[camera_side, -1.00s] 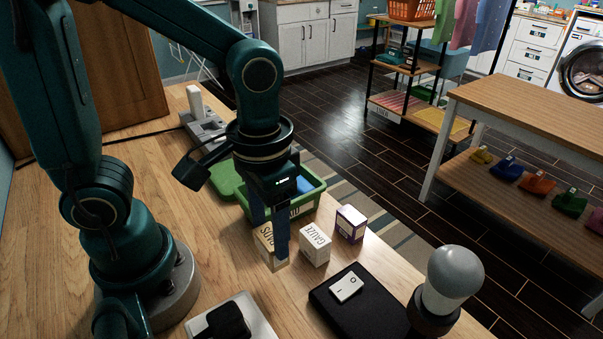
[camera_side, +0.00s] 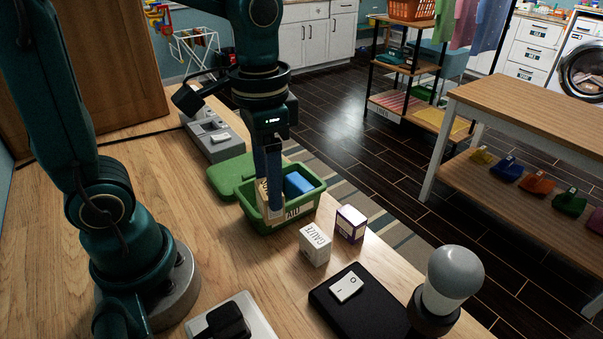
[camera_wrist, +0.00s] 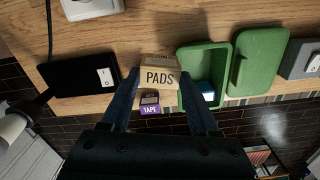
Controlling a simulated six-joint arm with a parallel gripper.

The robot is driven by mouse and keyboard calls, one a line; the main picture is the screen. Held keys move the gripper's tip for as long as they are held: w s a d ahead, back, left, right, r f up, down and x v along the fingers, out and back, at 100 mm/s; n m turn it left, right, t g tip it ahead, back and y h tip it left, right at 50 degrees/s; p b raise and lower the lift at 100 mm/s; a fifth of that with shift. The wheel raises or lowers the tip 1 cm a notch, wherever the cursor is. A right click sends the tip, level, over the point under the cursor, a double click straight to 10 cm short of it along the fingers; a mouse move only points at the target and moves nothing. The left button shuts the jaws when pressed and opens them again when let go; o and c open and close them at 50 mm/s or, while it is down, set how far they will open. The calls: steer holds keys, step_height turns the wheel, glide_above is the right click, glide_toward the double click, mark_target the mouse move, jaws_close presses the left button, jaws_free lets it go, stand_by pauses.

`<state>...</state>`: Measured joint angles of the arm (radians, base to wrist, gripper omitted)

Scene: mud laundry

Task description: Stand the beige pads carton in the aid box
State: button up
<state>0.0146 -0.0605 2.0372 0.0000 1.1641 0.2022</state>
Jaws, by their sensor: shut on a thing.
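My gripper (camera_side: 268,190) is shut on the beige pads carton (camera_side: 263,201), with a finger on each side. The wrist view shows the carton (camera_wrist: 158,77) upright between the fingers, its PADS label facing the camera. The aid box (camera_side: 290,220) is an open green bin with a label on its front. In the side view the carton overlaps the box's left part; I cannot tell how high its bottom is. In the wrist view the carton appears just left of the box (camera_wrist: 188,100). A blue item (camera_side: 298,184) lies in the box's right part.
A green lid (camera_side: 231,173) lies behind the box. A white gauze carton (camera_side: 314,245) and a purple-and-white tape carton (camera_side: 350,224) stand in front of it. A black case (camera_side: 350,305) and a lamp-like bulb (camera_side: 453,275) are nearer. Bare wood lies to the left.

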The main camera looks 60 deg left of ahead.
mark_target(257, 180)
steer(key=w+a+r+n, duration=0.2)
steer(key=a+r, duration=0.1)
steer(key=a, duration=0.5)
steer(key=shift+d+f, duration=0.1)
steer(key=shift+f, duration=2.3)
steer(key=shift+f, duration=0.15)
steer(key=shift+f, duration=1.05)
steer(key=shift+f, duration=0.35)
steer(key=shift+f, duration=0.7)
steer(key=shift+f, duration=0.2)
